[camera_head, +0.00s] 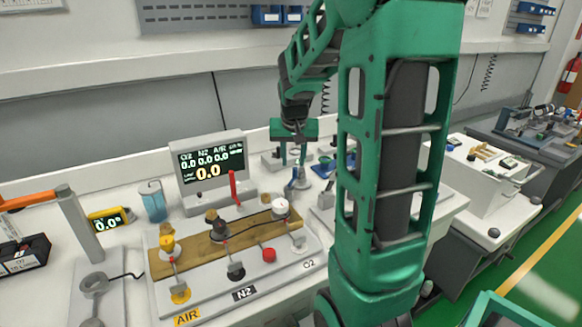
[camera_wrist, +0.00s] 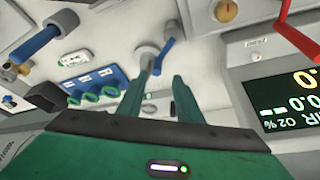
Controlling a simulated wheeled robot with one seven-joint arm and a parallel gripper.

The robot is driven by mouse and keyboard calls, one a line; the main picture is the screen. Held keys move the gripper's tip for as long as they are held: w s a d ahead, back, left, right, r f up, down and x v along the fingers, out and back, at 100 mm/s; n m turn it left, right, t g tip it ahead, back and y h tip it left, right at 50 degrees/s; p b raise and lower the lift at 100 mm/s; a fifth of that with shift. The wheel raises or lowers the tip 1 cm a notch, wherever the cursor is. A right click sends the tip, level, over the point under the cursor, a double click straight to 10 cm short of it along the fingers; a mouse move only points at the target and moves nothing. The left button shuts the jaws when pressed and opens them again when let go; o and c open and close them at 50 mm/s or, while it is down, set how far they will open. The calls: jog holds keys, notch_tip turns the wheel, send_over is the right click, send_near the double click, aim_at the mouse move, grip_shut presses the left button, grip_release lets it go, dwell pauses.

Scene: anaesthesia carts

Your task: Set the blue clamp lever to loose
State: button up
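A small blue lever (camera_wrist: 163,54) sits on a grey round post in the wrist view, just beyond my fingertips and roughly between them. In the head view the blue lever and its post (camera_head: 296,178) stand on the bench behind the right end of the gas panel. My gripper (camera_head: 293,161) hangs just above it, fingers pointing down. In the wrist view my gripper (camera_wrist: 164,75) is open, with a clear gap and nothing held. I cannot tell whether a finger touches the lever. The lever's set position is not readable.
A red lever (camera_head: 233,187) stands by the display (camera_head: 212,168). A blue holder with green rings (camera_wrist: 97,87) and a thicker blue handle (camera_wrist: 36,42) lie to the left in the wrist view. The gas panel (camera_head: 225,240) with knobs fills the front.

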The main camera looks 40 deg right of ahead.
aim_at(295, 169)
jog(key=shift+x, duration=1.85)
jog(key=shift+c, duration=0.5)
grip_shut()
jog(key=shift+s+d+m, duration=0.1)
jog(key=shift+s+m, duration=0.15)
jog(key=shift+m, duration=0.35)
jog(key=shift+o, duration=0.5)
grip_release()
jog(key=v, duration=1)
jog(key=shift+a+r, duration=0.35)
